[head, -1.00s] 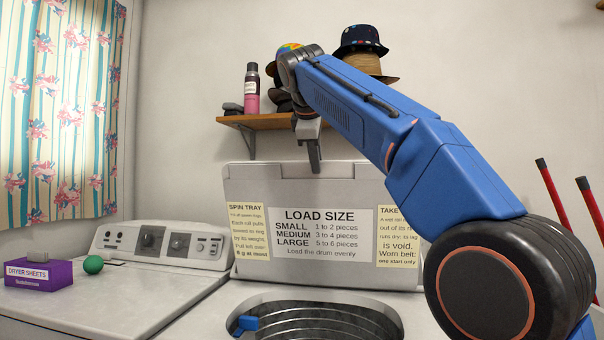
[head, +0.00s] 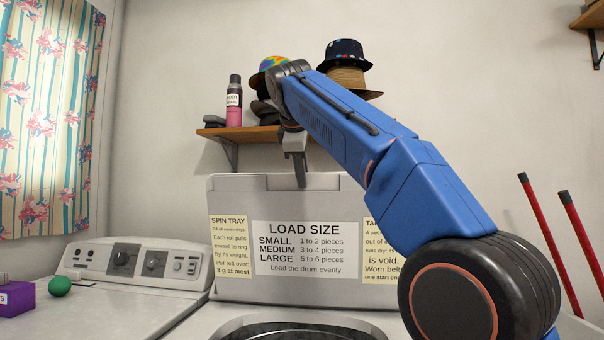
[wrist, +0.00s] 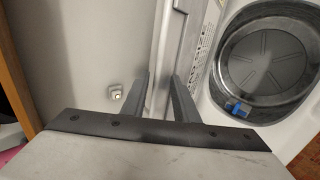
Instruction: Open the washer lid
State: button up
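The washer lid (head: 235,192) stands raised and near upright behind the tub opening, its labelled inner face toward me. In the wrist view the lid's edge (wrist: 166,55) runs between my fingers. My gripper (head: 300,183) hangs down at the lid's top edge, near the middle. In the wrist view my gripper (wrist: 160,82) has its two fingers apart, one on each side of the lid edge; firm contact is not clear. The round washer tub (wrist: 265,60) is uncovered, with a small blue object (wrist: 237,107) inside.
A dryer top (head: 125,300) with a control panel (head: 140,262) is at left, with a green ball (head: 60,286) and purple box (head: 15,298). A shelf (head: 245,133) with hats and a spray can (head: 234,100) is above the lid. Red handles (head: 560,230) lean at right.

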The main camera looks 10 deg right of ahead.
jog(key=v, duration=0.7)
jog(key=shift+s, duration=0.2)
jog(key=shift+a+r, duration=0.1)
dwell(0.4)
